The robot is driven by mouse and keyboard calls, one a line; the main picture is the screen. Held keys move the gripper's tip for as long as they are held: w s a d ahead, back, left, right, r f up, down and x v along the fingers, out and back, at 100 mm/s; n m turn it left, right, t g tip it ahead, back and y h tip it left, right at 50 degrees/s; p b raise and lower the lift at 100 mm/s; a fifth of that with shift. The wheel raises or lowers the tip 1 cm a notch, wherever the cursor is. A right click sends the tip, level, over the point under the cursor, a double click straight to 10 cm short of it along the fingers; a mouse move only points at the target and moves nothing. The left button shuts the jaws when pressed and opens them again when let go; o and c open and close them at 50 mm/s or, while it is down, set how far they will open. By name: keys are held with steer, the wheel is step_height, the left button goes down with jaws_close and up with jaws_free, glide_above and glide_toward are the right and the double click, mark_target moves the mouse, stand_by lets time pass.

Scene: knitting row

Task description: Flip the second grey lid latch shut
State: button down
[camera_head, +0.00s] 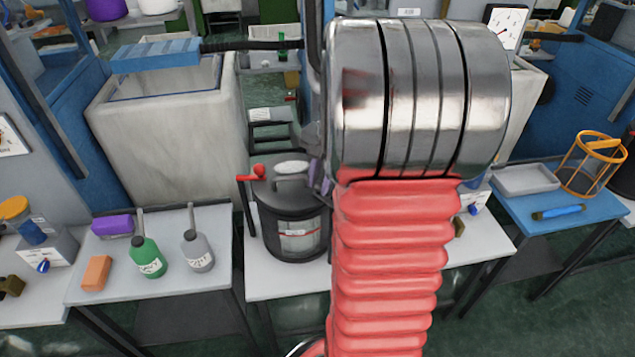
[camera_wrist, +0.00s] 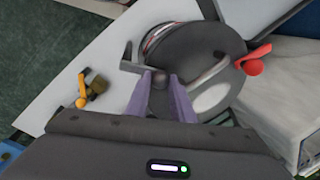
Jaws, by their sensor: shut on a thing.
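A dark round canister (camera_head: 292,228) with a white-and-red label stands on a grey-white bench in the head view. The wrist view shows its dark lid (camera_wrist: 195,48) from above. A grey latch (camera_wrist: 132,66), a bent bar with a round knob, sits at the lid's edge. My gripper (camera_wrist: 159,84) has its purple fingers on either side of the knob and is shut on it. In the head view, my gripper (camera_head: 318,178) is mostly hidden behind my arm at the canister's right side. A red lever with a ball end (camera_head: 258,171) sticks out on the opposite side.
Left of the canister, a bench holds a green bottle (camera_head: 148,257), a grey bottle (camera_head: 198,251), an orange block (camera_head: 96,272) and a purple block (camera_head: 113,225). A blue bench (camera_head: 560,223) at right carries a tray and an orange wire frame. A large pale bin (camera_head: 170,140) stands behind.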

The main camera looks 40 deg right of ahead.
steer(key=shift+w+r, duration=0.15)
steer(key=c, duration=1.5)
jaws_free()
steer(key=shift+c, duration=0.2)
step_height(320, 180, up, 13)
steer(key=s, duration=0.2)
steer(key=shift+s+d+r, duration=0.15)
steer(key=shift+s+d, duration=0.1)
steer(key=shift+s, duration=0.15)
